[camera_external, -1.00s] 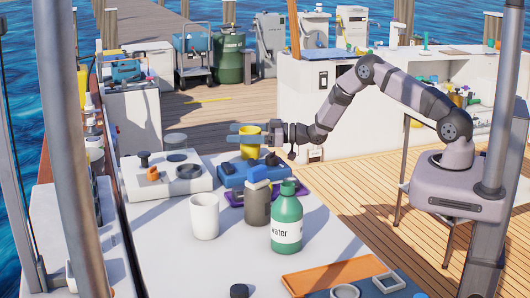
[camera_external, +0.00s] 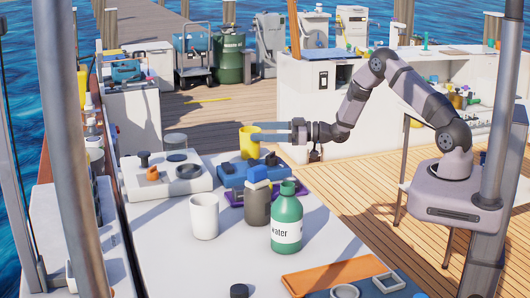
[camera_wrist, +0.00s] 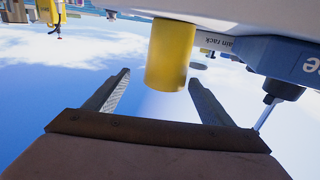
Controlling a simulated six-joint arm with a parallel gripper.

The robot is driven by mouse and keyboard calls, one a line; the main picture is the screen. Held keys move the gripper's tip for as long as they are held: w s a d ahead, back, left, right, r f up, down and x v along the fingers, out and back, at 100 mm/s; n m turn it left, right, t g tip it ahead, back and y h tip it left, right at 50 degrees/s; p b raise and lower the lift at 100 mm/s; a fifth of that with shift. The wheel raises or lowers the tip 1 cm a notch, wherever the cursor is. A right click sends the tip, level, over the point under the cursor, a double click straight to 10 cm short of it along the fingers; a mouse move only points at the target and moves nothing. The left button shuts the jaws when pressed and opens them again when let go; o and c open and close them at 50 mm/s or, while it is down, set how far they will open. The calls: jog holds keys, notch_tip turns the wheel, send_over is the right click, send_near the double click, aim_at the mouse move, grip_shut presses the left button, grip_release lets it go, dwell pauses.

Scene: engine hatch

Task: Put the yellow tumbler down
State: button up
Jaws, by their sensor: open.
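The yellow tumbler (camera_external: 248,146) stands upright at the far end of the white table, behind the blue block. Its base is hidden in the external view. My gripper (camera_external: 261,131) is level with its upper part, just to its right. In the wrist view the yellow tumbler (camera_wrist: 170,55) appears inverted, its wall ahead of and between the spread fingertips. The fingers are open, with a gap on each side, and hold nothing.
The blue block (camera_external: 248,176) sits in front of the tumbler. A white unit (camera_external: 170,183) stands left of it.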

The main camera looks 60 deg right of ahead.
jog(key=shift+r, duration=0.1)
jog(key=shift+g, duration=0.3)
jog(key=r, duration=0.5)
jog(key=shift+a, duration=0.3)
jog(key=shift+a+g, duration=0.2)
jog(key=shift+g, duration=0.2)
jog(key=shift+w+d+g+h+b, duration=0.1)
jog(key=shift+g+h+b, duration=0.4)
jog(key=shift+g, duration=0.3)
notch_tip(320, 180, down, 6)
jog(key=shift+d+r, duration=0.1)
jog(key=shift+r, duration=0.15)
jog(key=shift+p+x, duration=1.25)
jog(key=shift+x, duration=2.45)
jog(key=shift+f, duration=0.2)
